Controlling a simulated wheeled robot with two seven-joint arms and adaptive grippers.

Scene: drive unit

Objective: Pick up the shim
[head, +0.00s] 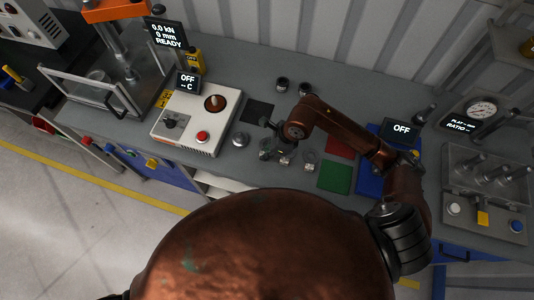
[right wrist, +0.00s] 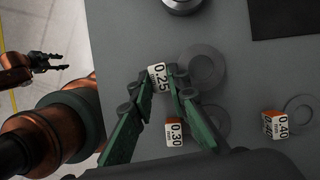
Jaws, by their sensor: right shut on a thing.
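Shims show as thin grey rings, each with a small numbered tag block. In the right wrist view my right gripper (right wrist: 158,84) has its green fingers closed around the tag block marked 0.25 (right wrist: 159,75). The 0.40 tag (right wrist: 275,125) stands apart at right. In the right wrist view my left gripper (right wrist: 50,62) is open and empty, away at left.
The grey bench (head: 250,175) holds a white heater unit (head: 197,119) left of the shims. A black mat (head: 258,111), a red mat (head: 340,146), a green mat (head: 335,177) and two dark cups (head: 282,84) surround them. A gauge device (head: 482,109) stands at right.

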